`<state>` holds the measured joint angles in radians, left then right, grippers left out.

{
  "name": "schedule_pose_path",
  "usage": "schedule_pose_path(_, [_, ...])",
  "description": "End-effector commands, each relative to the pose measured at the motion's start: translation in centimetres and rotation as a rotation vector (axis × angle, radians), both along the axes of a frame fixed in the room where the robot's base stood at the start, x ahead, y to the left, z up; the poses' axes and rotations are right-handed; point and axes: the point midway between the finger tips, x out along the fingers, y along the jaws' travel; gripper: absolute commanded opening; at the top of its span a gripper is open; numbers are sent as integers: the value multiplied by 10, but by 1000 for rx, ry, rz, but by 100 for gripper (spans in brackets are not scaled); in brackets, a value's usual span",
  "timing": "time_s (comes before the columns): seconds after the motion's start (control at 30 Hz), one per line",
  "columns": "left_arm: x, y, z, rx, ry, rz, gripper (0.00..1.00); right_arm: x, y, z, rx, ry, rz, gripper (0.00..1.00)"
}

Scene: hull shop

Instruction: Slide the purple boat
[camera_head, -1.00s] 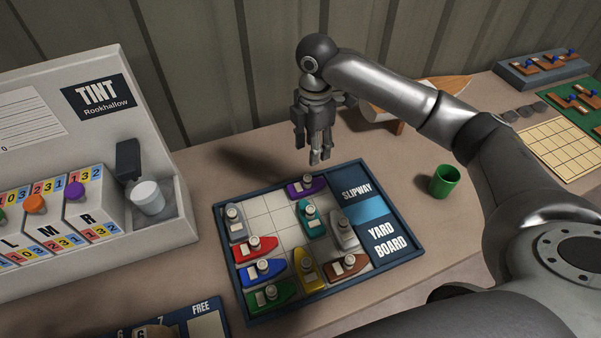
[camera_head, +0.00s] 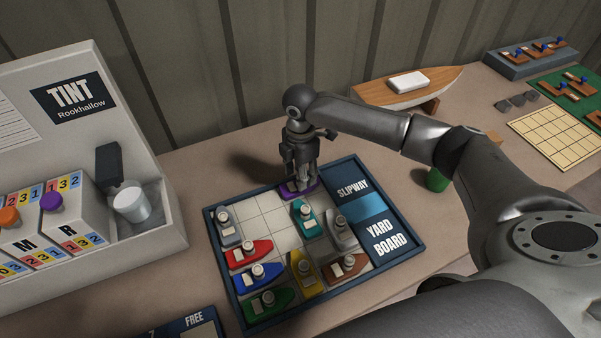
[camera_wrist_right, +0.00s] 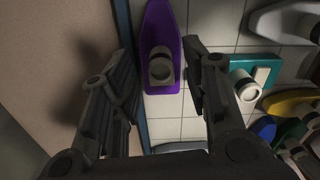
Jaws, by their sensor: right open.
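The purple boat (camera_head: 291,194) sits at the back edge of the yard board (camera_head: 238,313), close to the slipway panel, and is partly hidden by my right gripper (camera_head: 298,182) in the head view. In the right wrist view the purple boat (camera_wrist_right: 161,32) lies along the board's blue rim, its round light knob between the fingers. My right gripper (camera_wrist_right: 164,92) is open, one finger on each side of the boat, and does not grip it. My left gripper is not in view.
Teal (camera_head: 306,222), grey, red (camera_head: 248,253), blue, green, yellow and brown boats share the board. Left of the purple boat are empty squares (camera_head: 257,212). The tint box (camera_head: 165,238) stands left; a green cup (camera_head: 437,181) and model boat (camera_head: 410,88) are right.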

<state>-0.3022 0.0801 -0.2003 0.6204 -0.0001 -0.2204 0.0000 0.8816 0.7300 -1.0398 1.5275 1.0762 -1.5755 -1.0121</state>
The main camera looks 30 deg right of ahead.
Motion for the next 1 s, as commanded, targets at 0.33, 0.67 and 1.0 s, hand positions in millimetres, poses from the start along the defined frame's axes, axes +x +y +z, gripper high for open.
schedule_pose_path(0.33, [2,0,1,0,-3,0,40,0,0,-12,-1,0,0,43])
schedule_pose_path(0.67, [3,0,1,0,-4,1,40,0,0,-12,-1,0,0,12])
schedule_pose_path(1.0, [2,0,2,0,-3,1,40,0,0,-11,0,0,0,0])
